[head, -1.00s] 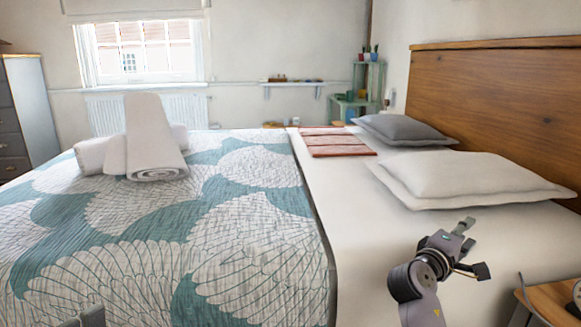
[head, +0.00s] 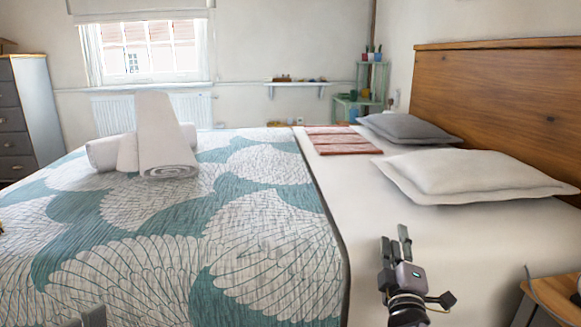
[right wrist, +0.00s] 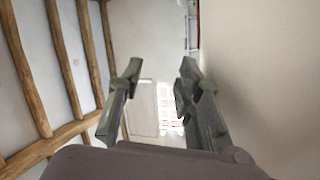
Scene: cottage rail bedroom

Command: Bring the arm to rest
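My right gripper (head: 396,240) is over the near white part of the bed in the head view, its fingers pointing up and away from me. In the right wrist view its two fingers (right wrist: 160,72) stand apart with nothing between them, so it is open and empty. That view looks up toward the ceiling and the window. A small grey piece, likely part of my left gripper (head: 92,316), just shows at the bottom left edge of the head view. The rest of it is cut off.
The bed has a teal and white quilt (head: 265,225), rolled white towels (head: 165,140), a grey pillow (head: 408,129) and a white pillow (head: 465,175). A wooden headboard (head: 495,105) rises at right. A wooden bedside table (head: 555,295) stands at lower right, near my right arm.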

